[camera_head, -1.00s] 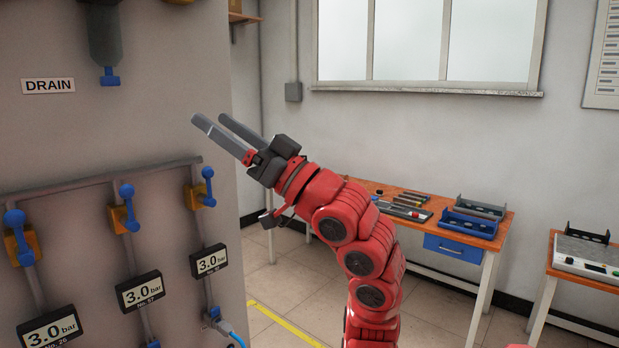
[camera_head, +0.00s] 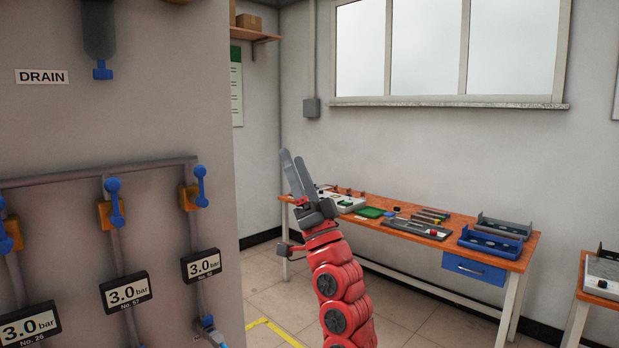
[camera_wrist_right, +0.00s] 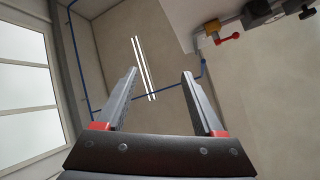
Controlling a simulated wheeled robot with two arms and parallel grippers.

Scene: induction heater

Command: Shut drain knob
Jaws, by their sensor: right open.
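The drain knob (camera_head: 102,71) is a small blue piece under a dark grey cylinder (camera_head: 99,28), at the top left of the head view. My left gripper is not in view.
The grey panel (camera_head: 150,110) carries pipes with blue-handled valves (camera_head: 113,203) and several 3.0 bar gauges. A workbench (camera_head: 455,245) with trays and tools stands behind my right arm. The right wrist view shows a red handle (camera_wrist_right: 227,38) on piping at upper right.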

